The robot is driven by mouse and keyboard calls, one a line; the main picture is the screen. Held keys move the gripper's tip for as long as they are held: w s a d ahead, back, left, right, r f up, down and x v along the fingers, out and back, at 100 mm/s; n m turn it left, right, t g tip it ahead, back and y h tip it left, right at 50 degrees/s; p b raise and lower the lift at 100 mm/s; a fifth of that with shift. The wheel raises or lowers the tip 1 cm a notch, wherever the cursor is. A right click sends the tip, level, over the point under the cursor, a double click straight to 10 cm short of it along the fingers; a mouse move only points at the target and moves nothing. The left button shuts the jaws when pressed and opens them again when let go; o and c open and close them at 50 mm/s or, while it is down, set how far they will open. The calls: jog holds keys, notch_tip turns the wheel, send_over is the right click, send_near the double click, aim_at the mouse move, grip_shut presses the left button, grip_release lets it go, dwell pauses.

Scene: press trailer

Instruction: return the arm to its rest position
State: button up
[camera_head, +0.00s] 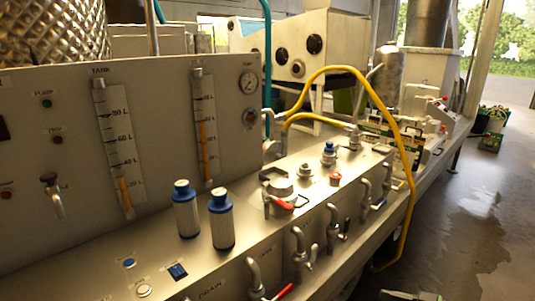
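My gripper and arm do not show clearly in the head view, so the arm's pose cannot be seen. The press trailer's sloping grey panel (70,155) fills the left. Its metal deck (125,235) runs from the lower left toward the back right.
A yellow hose (408,165) arches over the deck and hangs past its right edge.

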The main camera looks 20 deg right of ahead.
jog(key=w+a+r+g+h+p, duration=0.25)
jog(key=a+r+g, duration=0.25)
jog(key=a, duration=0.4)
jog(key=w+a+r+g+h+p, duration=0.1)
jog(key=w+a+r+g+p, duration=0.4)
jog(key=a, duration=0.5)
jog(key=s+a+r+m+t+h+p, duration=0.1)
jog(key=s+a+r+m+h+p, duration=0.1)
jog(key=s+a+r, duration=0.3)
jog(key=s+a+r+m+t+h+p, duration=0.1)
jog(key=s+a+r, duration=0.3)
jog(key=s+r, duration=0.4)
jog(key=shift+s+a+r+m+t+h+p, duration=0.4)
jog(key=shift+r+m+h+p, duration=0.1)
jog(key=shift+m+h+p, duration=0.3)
